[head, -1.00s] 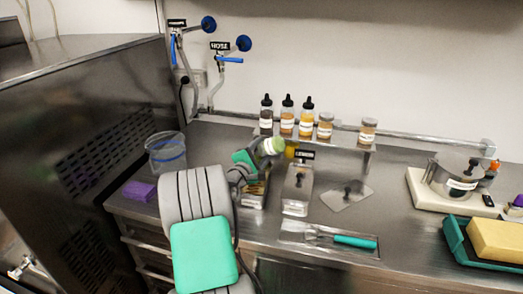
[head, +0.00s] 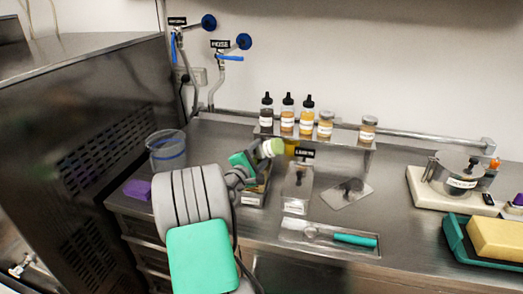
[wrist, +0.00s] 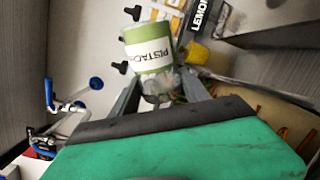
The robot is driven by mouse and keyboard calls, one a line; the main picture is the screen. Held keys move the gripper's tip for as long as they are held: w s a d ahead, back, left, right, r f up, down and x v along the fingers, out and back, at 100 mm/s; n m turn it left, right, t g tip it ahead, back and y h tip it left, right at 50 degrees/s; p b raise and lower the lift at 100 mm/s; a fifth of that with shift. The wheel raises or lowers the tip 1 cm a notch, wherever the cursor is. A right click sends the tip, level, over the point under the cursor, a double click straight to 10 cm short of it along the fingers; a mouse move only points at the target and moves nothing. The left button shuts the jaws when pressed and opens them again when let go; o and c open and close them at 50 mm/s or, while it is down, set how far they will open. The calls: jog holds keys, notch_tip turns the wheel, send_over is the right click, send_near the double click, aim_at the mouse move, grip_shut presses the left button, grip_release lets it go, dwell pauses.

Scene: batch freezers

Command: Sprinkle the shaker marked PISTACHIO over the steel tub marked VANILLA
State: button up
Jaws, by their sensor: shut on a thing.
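The shaker marked PISTACHIO (wrist: 150,50) is green with a white label. In the wrist view its label reads sideways to upside down, and it sits between the fingers of my gripper (wrist: 158,92), which is shut on it. In the head view the shaker (head: 272,147) is tilted, held in the air above a steel tub (head: 253,197) at the counter's front. My gripper (head: 254,156) and arm cover much of that tub, and its label is too small to read. A steel tub with a black sign reading LEMON (head: 298,190) stands just right of it.
A shelf (head: 345,140) behind holds several bottles and jars. A flat steel plate (head: 345,195) and a tray with a teal-handled tool (head: 354,240) lie to the right. A clear bucket (head: 167,150) and a purple block (head: 137,189) are at the left.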

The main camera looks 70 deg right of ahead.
jog(key=shift+s+a+r, duration=0.1)
jog(key=shift+s+a, duration=0.1)
jog(key=shift+a, duration=0.5)
jog(key=shift+r+p, duration=0.8)
notch_tip(320, 180, down, 2)
jog(key=shift+f+b, duration=0.1)
jog(key=shift+b, duration=0.75)
notch_tip(320, 180, up, 2)
jog(key=shift+r+p, duration=0.15)
jog(key=shift+p, duration=0.8)
notch_tip(320, 180, down, 2)
jog(key=shift+f+b, duration=0.1)
jog(key=shift+b, duration=0.75)
